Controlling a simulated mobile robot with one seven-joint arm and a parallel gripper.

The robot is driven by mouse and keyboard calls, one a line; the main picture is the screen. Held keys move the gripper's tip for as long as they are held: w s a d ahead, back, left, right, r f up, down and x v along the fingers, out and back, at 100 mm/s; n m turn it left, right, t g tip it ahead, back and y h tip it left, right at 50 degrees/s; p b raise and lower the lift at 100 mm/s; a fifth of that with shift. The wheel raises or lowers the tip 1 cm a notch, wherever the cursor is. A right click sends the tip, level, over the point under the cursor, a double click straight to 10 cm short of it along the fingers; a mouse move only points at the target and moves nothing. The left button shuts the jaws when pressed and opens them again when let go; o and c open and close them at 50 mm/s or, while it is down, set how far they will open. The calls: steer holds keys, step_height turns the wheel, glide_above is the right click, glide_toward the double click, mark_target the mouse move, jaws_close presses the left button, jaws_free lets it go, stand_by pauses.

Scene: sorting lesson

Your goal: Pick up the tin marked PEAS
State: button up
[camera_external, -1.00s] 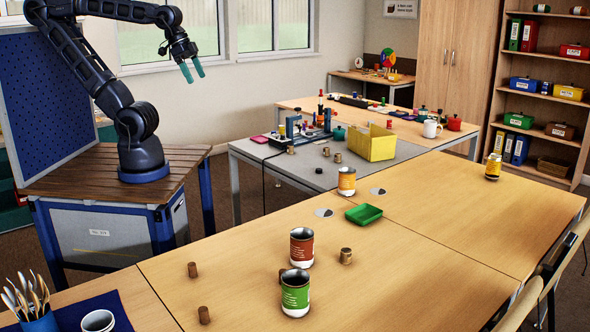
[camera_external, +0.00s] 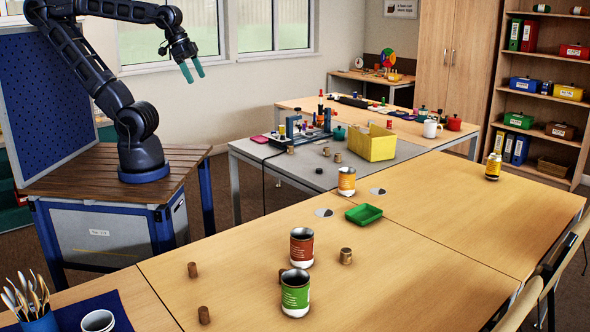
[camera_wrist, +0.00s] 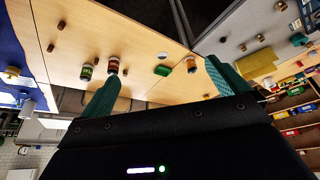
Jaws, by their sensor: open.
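Several tins stand upright on the long wooden tables, and I cannot read the word PEAS on any label. A tin with a green label (camera_external: 295,295) is nearest the camera, and it also shows in the wrist view (camera_wrist: 86,72). Just behind it is a tin with a red-brown label (camera_external: 302,249). A tin with an orange-yellow label (camera_external: 346,182) stands farther back, and a yellow-labelled tin (camera_external: 493,168) is far right. My gripper (camera_external: 192,71), with teal fingers, is open and empty, high at upper left, well apart from all tins.
A green tray (camera_external: 364,214) lies near the orange-yellow tin. Small brown cylinders (camera_external: 204,315) dot the table; one is partly hidden behind the green-labelled tin. A blue cup of cutlery (camera_external: 38,320) stands at front left. A yellow box (camera_external: 370,143) sits on the grey table. The right table is mostly clear.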

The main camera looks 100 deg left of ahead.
steer(key=c, duration=0.3)
